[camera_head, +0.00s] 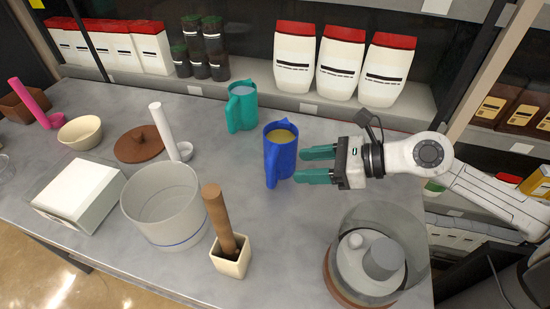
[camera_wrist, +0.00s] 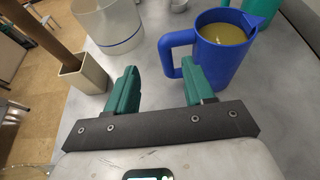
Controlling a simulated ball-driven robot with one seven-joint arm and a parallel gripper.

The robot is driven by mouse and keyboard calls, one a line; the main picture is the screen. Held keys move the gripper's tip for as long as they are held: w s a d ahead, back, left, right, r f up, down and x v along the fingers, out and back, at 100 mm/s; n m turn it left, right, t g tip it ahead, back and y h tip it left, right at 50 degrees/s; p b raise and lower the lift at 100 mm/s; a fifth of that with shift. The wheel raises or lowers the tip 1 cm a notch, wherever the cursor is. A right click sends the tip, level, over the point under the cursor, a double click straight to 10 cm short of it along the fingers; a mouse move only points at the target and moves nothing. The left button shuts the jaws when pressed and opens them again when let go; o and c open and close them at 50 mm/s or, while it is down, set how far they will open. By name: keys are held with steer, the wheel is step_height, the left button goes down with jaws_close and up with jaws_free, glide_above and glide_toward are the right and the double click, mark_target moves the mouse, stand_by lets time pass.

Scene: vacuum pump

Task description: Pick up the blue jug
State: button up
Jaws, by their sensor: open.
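The blue jug (camera_head: 284,153) stands upright on the grey table, with a yellowish liquid inside and its handle on the left side. It also shows in the wrist view (camera_wrist: 226,58) at the upper right, with its handle pointing left. My gripper (camera_head: 304,165) has green fingers and is open, just to the right of the jug in the head view. In the wrist view my gripper (camera_wrist: 157,92) has nothing between its fingers. The right finger overlaps the lower part of the jug near the handle; I cannot tell if they touch.
A teal jug (camera_head: 241,107) stands behind the blue one. A clear round chamber (camera_head: 377,262) is at the front right. A square cup with a brown pestle (camera_head: 231,258) and a large translucent pot (camera_head: 166,208) stand to the left. White red-capped containers (camera_head: 341,66) line the back shelf.

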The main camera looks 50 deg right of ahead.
mark_target(274, 177)
steer(key=w+f, duration=0.1)
steer(key=w+a+f, duration=0.1)
steer(key=w+f, duration=0.1)
steer(key=w+a+f+b, duration=0.1)
steer(key=f, duration=0.1)
steer(key=shift+w+f, duration=0.15)
steer(key=shift+w, duration=0.25)
steer(key=shift+d+p+x, duration=0.15)
steer(key=shift+p+x, duration=0.05)
steer(key=shift+x, duration=1.15)
steer(key=shift+d+p+x, duration=0.2)
steer(key=shift+x, duration=1.1)
steer(key=shift+w, duration=0.2)
jaws_close()
